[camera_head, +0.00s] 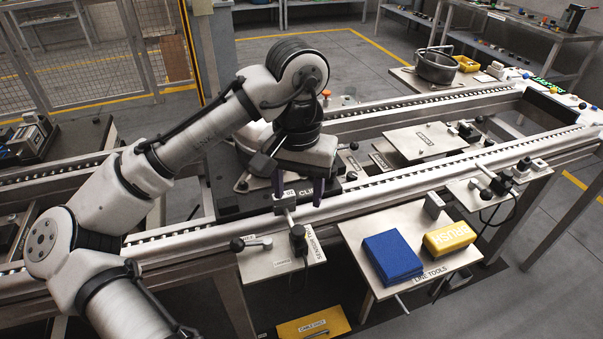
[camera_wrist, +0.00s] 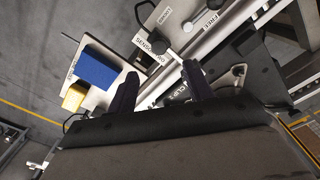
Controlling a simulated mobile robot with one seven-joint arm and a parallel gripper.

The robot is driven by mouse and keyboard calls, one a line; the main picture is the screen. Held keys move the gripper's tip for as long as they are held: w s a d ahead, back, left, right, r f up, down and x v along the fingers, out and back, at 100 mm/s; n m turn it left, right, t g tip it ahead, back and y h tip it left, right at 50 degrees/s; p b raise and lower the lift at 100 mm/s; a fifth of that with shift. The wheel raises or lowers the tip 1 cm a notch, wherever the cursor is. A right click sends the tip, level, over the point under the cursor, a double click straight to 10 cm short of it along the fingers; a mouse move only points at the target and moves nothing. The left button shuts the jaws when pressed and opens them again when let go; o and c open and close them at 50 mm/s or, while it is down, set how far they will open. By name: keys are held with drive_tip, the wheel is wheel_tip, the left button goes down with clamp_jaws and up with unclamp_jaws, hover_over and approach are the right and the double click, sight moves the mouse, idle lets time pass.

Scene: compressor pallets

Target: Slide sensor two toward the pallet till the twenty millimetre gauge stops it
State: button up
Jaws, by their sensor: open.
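In the head view, sensor two appears as a dark upright body (camera_head: 298,239) on a pale plate labelled SENSOR TWO (camera_head: 283,262), in front of the near rail. A black-knobbed lever (camera_head: 238,244) is at the plate's left. The dark pallet (camera_head: 228,196), labelled CLIP, lies behind on the conveyor, partly hidden by my arm. A small pale tag that seems to read 20 (camera_head: 289,192) shows by my fingers; I cannot tell if it is the gauge. My gripper (camera_head: 299,190) points down over the near rail, open. In the wrist view nothing clear sits between its fingertips (camera_wrist: 160,72).
Further right is another sensor plate (camera_head: 492,196). A pale plate (camera_head: 424,143) lies between the rails.

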sight(299, 229)
wheel_tip(299, 229, down, 11)
drive_tip(key=shift+r, duration=0.15)
drive_tip(key=shift+c, duration=0.2)
drive_tip(key=c, duration=1.1)
drive_tip(key=shift+o, duration=0.2)
